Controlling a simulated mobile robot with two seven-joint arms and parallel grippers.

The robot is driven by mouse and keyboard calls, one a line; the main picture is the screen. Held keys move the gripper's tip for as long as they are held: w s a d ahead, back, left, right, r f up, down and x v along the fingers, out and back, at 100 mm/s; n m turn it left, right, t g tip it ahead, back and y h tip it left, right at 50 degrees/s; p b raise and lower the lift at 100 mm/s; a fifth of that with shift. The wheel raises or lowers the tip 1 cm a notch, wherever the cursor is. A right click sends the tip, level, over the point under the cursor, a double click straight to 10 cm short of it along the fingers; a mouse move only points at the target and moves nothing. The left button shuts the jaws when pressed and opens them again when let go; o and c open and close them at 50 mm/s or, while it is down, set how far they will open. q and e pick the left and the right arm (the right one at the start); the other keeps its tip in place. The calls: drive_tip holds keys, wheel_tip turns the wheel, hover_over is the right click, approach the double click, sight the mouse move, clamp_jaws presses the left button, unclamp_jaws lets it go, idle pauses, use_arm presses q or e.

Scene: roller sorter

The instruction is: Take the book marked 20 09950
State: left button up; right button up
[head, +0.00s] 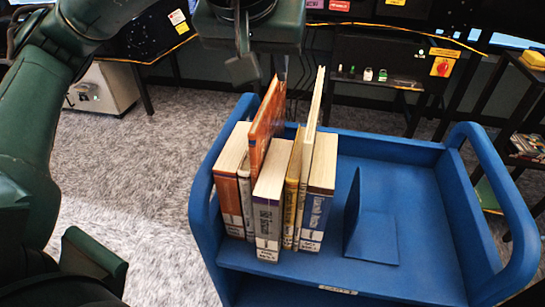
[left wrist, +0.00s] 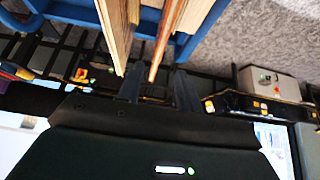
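Several books stand upright in a row on a blue cart (head: 405,285); their spine labels are too small to read, so I cannot tell which is 20 09950. A tall orange-brown book (head: 267,125) and a tall pale book (head: 312,110) rise above the others. My left gripper (head: 262,68) is above the row, pointing down, with its fingers apart. In the left wrist view, the orange-brown book's edge (left wrist: 172,32) reaches toward the gap between the fingers (left wrist: 158,90), and a thick pale book (left wrist: 118,28) is beside it. My right gripper is out of view.
A grey book (head: 268,215) and an orange book (head: 228,185) stand at the row's front left. A blue bookend (head: 370,235) stands right of the row. The cart's right side is empty, with raised end handles (head: 500,190). Dark tables stand behind.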

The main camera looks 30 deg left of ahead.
sight(269, 91)
use_arm(q)
drive_tip(key=x, duration=0.5)
drive_tip(key=shift+s+d+b+x, duration=0.1)
drive_tip(key=shift+b+x, duration=0.05)
drive_tip(key=shift+x, duration=1.2)
drive_tip(key=shift+s+d+b+x, duration=0.1)
drive_tip(key=shift+s+b+x, duration=0.05)
drive_tip(key=shift+x, duration=1.2)
drive_tip(key=shift+f, duration=0.15)
drive_tip(key=shift+c, duration=0.3)
clamp_jaws()
